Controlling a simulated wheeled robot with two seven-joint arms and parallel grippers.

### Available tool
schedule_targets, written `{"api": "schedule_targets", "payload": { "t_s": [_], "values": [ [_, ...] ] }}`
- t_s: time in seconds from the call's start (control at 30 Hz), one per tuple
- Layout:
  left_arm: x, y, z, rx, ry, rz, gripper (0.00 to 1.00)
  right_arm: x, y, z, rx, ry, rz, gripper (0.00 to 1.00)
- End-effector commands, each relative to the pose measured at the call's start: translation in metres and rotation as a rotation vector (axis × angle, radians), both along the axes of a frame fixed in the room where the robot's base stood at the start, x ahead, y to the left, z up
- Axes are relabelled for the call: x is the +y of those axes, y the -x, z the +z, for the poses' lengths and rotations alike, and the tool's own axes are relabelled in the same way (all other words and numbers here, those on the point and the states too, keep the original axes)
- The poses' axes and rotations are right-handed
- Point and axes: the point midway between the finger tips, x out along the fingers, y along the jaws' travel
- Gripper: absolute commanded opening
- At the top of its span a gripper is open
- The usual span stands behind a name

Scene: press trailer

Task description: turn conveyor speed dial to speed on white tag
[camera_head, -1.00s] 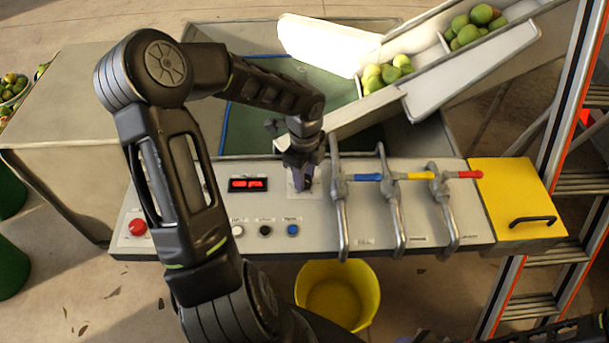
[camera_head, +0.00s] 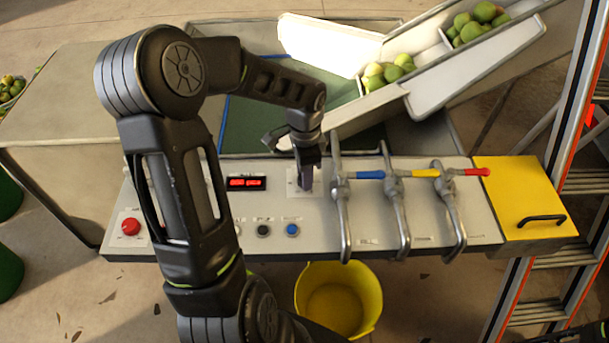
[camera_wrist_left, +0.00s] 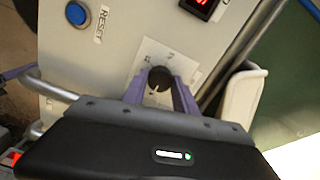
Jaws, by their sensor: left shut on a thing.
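The speed dial (camera_wrist_left: 160,78) is a small black round knob with a pale pointer line, on a white scale plate (camera_wrist_left: 148,55) with printed numerals. My left gripper (camera_wrist_left: 157,92) is shut on it, one purple finger on either side. In the head view the left gripper (camera_head: 305,182) points down at the panel, and its fingers hide the dial; the plate's edge shows around them. The numerals are too small to read surely. I cannot make out a white tag bearing a speed.
The grey control panel (camera_head: 270,215) carries a red display (camera_head: 246,184), a red button (camera_head: 131,226), a blue reset button (camera_head: 292,230) and levers with blue, yellow and red grips close right of the gripper. A yellow bucket (camera_head: 340,300) stands below. A fruit chute (camera_head: 430,80) is behind.

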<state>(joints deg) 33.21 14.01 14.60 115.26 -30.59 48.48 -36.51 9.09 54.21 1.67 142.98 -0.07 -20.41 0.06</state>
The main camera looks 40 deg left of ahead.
Motion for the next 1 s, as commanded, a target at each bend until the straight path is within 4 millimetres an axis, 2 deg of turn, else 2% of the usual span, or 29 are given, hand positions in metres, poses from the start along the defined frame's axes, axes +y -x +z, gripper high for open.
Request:
{"api": "schedule_targets", "payload": {
  "t_s": [0.6, 0.63, 0.87, 1.0],
  "values": [
    [-0.0004, -0.0006, 0.0001, -0.002, 0.001, 0.059, 0.00, 0.0000, -0.0001, -0.0034, 0.000, 0.000, 0.000, 0.36],
    [-0.0004, -0.0005, 0.0001, -0.001, 0.001, 0.059, 0.36, 0.0000, -0.0001, -0.0034, 0.000, 0.000, 0.000, 0.36],
    [-0.0002, -0.0002, 0.0000, -0.001, 0.001, 0.058, 0.55, 0.0000, -0.0001, -0.0034, 0.000, 0.000, 0.000, 0.36],
    [-0.0002, -0.0001, 0.0000, 0.000, 0.000, 0.057, 0.56, 0.0000, -0.0001, -0.0033, 0.000, 0.000, 0.000, 0.36]
  ]
}}
